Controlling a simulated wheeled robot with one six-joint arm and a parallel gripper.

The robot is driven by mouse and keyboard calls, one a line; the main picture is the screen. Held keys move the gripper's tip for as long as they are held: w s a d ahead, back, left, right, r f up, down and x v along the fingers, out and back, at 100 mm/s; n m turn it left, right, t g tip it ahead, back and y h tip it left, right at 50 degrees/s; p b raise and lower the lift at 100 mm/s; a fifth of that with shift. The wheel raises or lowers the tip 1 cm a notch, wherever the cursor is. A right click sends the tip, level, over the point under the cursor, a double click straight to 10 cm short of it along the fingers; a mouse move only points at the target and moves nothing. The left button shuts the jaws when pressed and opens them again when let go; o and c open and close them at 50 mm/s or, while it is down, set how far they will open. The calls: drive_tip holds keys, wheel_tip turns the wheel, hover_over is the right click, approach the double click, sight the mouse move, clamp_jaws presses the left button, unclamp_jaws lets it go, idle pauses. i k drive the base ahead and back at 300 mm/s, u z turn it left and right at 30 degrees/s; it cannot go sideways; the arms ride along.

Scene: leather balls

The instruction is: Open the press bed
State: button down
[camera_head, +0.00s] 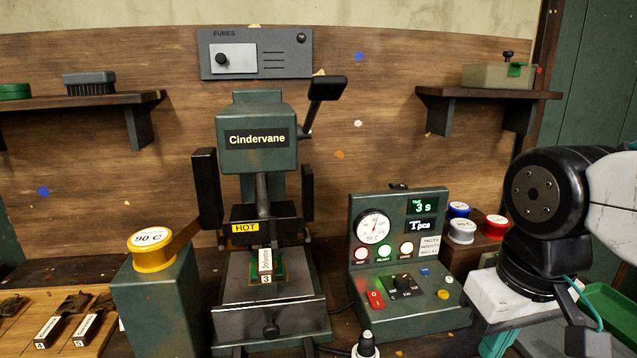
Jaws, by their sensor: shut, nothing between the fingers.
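The press (256,147) labelled Cindervane stands in the middle, dark green, with a black-ended lever (327,88) raised at its upper right. Its upper block (285,231) carries a yellow HOT label. Below it is the press bed (235,280), a grey plate with an upright grey front panel (240,324) and a dark round knob (270,328). A small green-edged piece with a white tag lies on the bed under the block. The lower part of my arm is at the right, apart from the press. I cannot make out my gripper's fingers.
Left of the press, a green pedestal (158,302) bears a yellow 90 C spool (150,250). Right of it stands a control box (400,205) with a dial, lamps and switches. A white-and-black knobbed thing (365,345) stands at the bottom edge. A wooden board (98,340) lies lower left.

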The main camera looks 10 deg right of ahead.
sight(289, 305)
drive_tip(key=k, duration=1.25)
drive_tip(key=z, duration=0.1)
drive_tip(key=i, duration=0.75)
drive_tip(key=z, duration=0.35)
